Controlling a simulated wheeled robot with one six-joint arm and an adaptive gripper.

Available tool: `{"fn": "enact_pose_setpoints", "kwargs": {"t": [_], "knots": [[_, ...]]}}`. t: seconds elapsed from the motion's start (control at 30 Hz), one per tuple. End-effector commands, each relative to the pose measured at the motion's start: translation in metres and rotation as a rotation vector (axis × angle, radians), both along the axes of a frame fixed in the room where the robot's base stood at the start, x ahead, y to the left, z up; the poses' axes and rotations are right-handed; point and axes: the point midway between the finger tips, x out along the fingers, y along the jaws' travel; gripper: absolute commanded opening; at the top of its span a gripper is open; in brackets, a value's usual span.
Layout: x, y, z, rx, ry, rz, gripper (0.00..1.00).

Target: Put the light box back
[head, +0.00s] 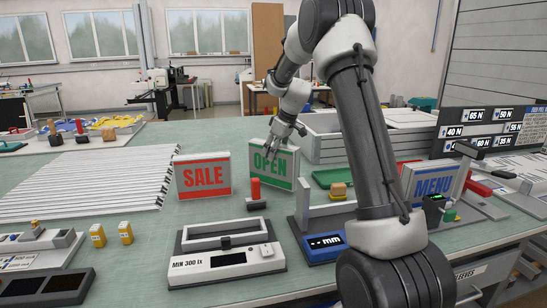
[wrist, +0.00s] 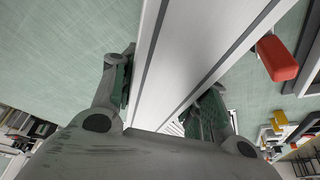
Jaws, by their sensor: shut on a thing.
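The light box with a green OPEN face (head: 284,174) stands upright, mid-table in the head view. My gripper (head: 286,134) is at its top edge, shut on it. In the wrist view the two fingers (wrist: 168,95) press on either side of its pale, grey-edged body (wrist: 190,60). I cannot tell whether its lower edge touches the table. A light box with a red SALE face (head: 203,176) stands just left of it. A light box with a blue MENU face (head: 433,182) is at the right, partly behind my arm.
A tester marked MIN 300 lx (head: 227,262) with an empty frame lies in front. A mm gauge (head: 327,242) is to its right. A red-handled tool (head: 256,190) stands close before the OPEN box. Long pale strips (head: 85,183) lie left. A green tray (head: 333,177) is behind right.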

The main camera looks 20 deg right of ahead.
Motion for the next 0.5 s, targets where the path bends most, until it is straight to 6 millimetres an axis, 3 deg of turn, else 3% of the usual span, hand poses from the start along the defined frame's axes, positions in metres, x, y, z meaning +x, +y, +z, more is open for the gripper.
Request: {"fn": "enact_pose_setpoints", "kwargs": {"t": [0.1, 0.47, 0.5], "knots": [[0.0, 0.0, -0.017, -0.001, 0.001, 0.0, 0.0], [0.0, 0.0, -0.021, -0.001, -0.001, 0.001, 0.0], [0.0, 0.0, -0.022, -0.001, 0.001, 0.0, 0.46]]}}
